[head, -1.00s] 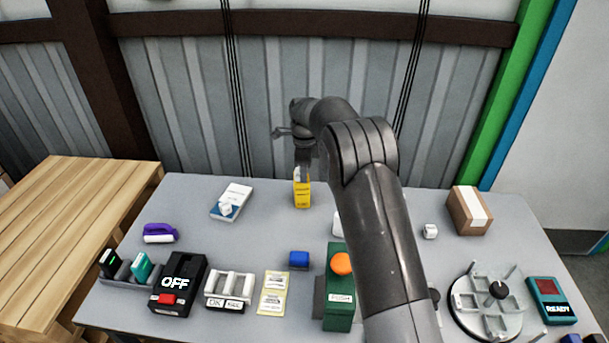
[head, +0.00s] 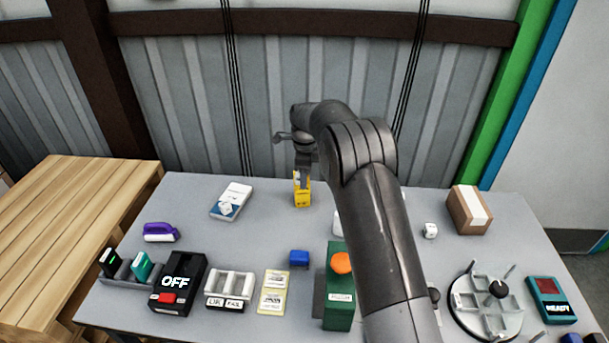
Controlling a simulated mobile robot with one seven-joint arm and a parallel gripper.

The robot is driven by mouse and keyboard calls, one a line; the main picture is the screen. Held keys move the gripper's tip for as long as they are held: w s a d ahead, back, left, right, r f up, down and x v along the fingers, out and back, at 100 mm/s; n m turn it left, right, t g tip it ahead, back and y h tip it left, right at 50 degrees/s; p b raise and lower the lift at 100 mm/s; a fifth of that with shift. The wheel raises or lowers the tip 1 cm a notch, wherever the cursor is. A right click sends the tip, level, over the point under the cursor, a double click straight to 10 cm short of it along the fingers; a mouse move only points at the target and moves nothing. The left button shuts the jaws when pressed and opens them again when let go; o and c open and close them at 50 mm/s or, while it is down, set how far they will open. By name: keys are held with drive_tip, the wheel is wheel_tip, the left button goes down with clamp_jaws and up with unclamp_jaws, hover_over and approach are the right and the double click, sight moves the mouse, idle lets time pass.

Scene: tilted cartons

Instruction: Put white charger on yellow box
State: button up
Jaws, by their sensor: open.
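A yellow box (head: 302,197) stands upright near the back middle of the table. My gripper (head: 301,180) is open and reaches down to the top of this box. A small white piece (head: 297,176), apparently the white charger, shows between the fingers at the box's top. The fingers partly hide it, so I cannot tell whether it rests on the box. Another small white block (head: 430,231) stands at the right, and part of a white object (head: 338,223) shows beside my arm.
A white and blue box (head: 231,201) lies left of the yellow box. A brown carton (head: 470,210) stands at the back right. A purple item (head: 160,232), a blue block (head: 299,258) and a green box with an orange button (head: 340,292) stand nearer.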

wheel_tip(320, 180, up, 12)
drive_tip(key=s+d+r+n+t, duration=0.1)
drive_tip(key=s+d+r+n, duration=0.3)
drive_tip(key=s+d+r, duration=0.5)
drive_tip(key=s+d+r+n+t, duration=0.2)
drive_tip(key=s+d+r+n, duration=0.4)
drive_tip(key=s, duration=0.5)
drive_tip(key=s+d+f+n+t, duration=0.1)
drive_tip(key=s+d+n, duration=0.1)
drive_tip(key=s, duration=0.6)
drive_tip(key=s+d+f+n, duration=0.2)
drive_tip(key=s+d+n, duration=0.1)
drive_tip(key=s, duration=0.5)
drive_tip(key=s+d+f+n+t, duration=0.1)
drive_tip(key=s+d+f+n, duration=0.1)
drive_tip(key=s, duration=0.6)
drive_tip(key=shift+d+f+n+t, duration=0.2)
drive_tip(key=shift+d+n+t, duration=0.15)
drive_tip(key=shift+n, duration=0.15)
drive_tip(key=shift+o, duration=0.5)
drive_tip(key=shift+r, duration=0.1)
